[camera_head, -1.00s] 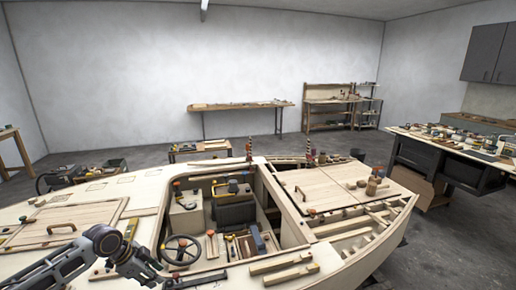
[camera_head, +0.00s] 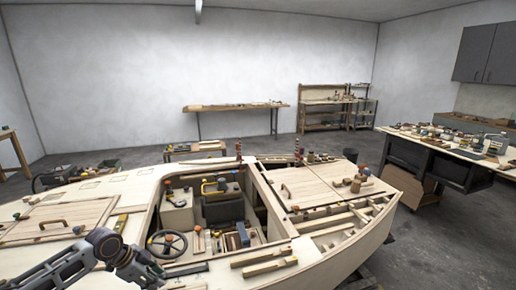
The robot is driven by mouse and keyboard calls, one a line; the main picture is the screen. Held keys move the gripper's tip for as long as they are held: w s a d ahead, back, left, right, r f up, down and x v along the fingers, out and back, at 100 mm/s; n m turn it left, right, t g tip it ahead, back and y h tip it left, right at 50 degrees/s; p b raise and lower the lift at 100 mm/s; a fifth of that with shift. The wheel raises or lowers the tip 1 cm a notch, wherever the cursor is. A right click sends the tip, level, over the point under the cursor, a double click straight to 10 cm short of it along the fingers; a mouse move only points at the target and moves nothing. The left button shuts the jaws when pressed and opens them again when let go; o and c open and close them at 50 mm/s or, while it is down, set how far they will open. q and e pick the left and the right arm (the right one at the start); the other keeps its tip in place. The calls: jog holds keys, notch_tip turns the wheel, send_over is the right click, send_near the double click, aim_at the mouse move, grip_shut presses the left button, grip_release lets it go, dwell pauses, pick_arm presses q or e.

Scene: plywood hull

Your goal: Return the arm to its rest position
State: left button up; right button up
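My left arm comes in from the lower left of the head view and reaches over the near side of the plywood hull (camera_head: 330,255). Its gripper (camera_head: 150,274) is small and dark, pointing down and right near the deck beside the steering wheel (camera_head: 167,244). I cannot make out whether its fingers are apart or closed, and I see nothing clearly held in it. My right arm and gripper are not in view.
The open cockpit holds a seat (camera_head: 224,211) and several tools. Wooden strips (camera_head: 264,261) lie on the near deck. A workbench (camera_head: 440,150) with tools stands at the right. A long table (camera_head: 235,107) stands by the back wall. Grey floor is free at the right.

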pick_arm(q)
jog(key=s+d+f+n, duration=0.1)
jog(key=s+d+f, duration=0.35)
jog(key=d, duration=0.35)
jog(key=s+d+f+n, duration=0.1)
jog(key=s+d+f, duration=0.2)
jog(key=s+d, duration=0.4)
jog(key=s+a+r+n+y, duration=0.1)
jog(key=s+a+n+y, duration=0.2)
jog(key=s+n, duration=0.7)
jog(key=s+f, duration=0.2)
jog(key=f, duration=1.4)
jog(key=s+f, duration=0.2)
jog(key=f, duration=1.5)
jog(key=s+a+f+g, duration=0.1)
jog(key=s+a+f, duration=0.1)
jog(key=s+f, duration=0.8)
jog(key=s+a+f+m+g, duration=0.1)
jog(key=s+a+f, duration=0.1)
jog(key=s+f, duration=0.7)
jog(key=s, duration=0.3)
jog(key=shift+a+f, duration=0.35)
